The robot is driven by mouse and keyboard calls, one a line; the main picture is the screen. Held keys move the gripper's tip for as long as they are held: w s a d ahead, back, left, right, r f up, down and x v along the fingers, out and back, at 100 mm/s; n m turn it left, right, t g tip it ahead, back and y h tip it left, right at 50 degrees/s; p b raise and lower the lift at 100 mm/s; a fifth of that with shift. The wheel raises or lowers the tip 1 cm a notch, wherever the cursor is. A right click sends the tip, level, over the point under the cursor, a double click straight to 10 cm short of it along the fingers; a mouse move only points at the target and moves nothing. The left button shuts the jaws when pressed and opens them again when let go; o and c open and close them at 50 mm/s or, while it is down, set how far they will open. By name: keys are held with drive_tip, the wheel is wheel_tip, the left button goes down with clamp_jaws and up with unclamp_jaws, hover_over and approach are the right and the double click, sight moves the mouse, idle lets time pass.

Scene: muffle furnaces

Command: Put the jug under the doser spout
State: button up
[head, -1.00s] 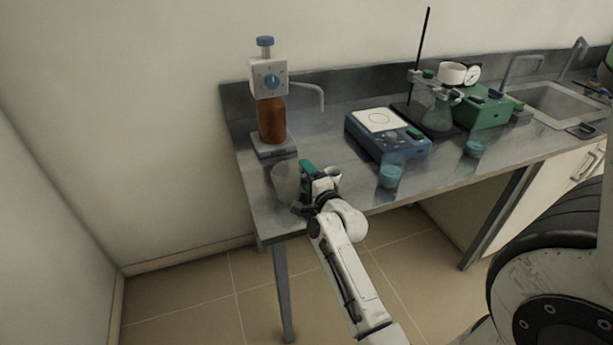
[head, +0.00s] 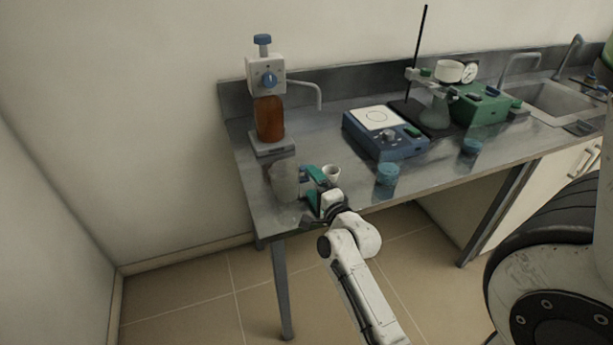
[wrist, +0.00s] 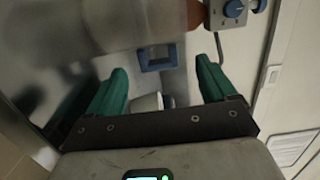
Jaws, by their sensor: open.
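The jug (head: 285,181) is a translucent grey vessel standing upright near the bench's front left corner. Its blue handle (wrist: 157,58) faces my gripper. The doser (head: 267,77) is a white head with a blue knob on an amber bottle (head: 270,120); its bent spout (head: 320,98) reaches right, behind and above the jug, which is not below its tip. My gripper (head: 310,180) is open just right of the jug. In the wrist view the green fingers (wrist: 160,70) are apart, with the handle ahead between their tips and the jug's body (wrist: 130,22) beyond.
A small white cup (head: 331,173) stands close behind my gripper. The bottle rests on a grey stand (head: 270,146). Bench below the spout looks clear.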

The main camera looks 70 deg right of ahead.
drive_tip(key=v, duration=0.6)
drive_tip(key=shift+s+a, duration=0.15)
idle(0.4)
